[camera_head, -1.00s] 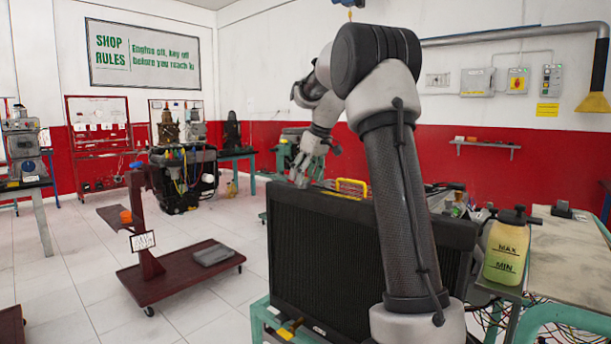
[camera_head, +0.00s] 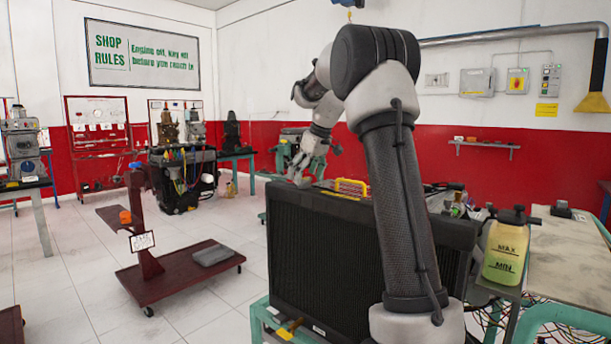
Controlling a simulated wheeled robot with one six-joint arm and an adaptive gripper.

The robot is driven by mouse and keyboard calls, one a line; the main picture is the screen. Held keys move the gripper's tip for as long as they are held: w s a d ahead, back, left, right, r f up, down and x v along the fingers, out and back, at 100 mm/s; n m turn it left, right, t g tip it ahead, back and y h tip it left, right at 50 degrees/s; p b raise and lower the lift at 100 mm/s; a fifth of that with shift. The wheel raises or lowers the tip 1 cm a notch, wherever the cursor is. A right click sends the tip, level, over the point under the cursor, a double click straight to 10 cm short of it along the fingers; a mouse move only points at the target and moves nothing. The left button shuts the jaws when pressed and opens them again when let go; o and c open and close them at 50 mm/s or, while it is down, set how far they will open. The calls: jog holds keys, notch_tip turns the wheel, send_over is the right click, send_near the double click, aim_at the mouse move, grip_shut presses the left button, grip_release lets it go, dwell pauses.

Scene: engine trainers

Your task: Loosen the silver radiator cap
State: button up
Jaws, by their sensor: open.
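The black radiator (camera_head: 325,262) stands upright on a green frame in the middle of the head view. My gripper (camera_head: 300,180) is at the top left end of the radiator, pointing down, with its fingers close to the top edge. It is open. The silver radiator cap cannot be made out; the gripper or the radiator's top edge may hide it. My arm reaches across in front of the radiator's right part and covers some of it.
A yellow-framed part (camera_head: 352,187) sits behind the radiator's top edge, right of my gripper. A coolant bottle (camera_head: 506,250) marked MAX and MIN stands at right beside a worktable (camera_head: 575,262). A dark red stand (camera_head: 150,262) is on the floor at left.

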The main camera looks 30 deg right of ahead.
jog(key=v, duration=1.2)
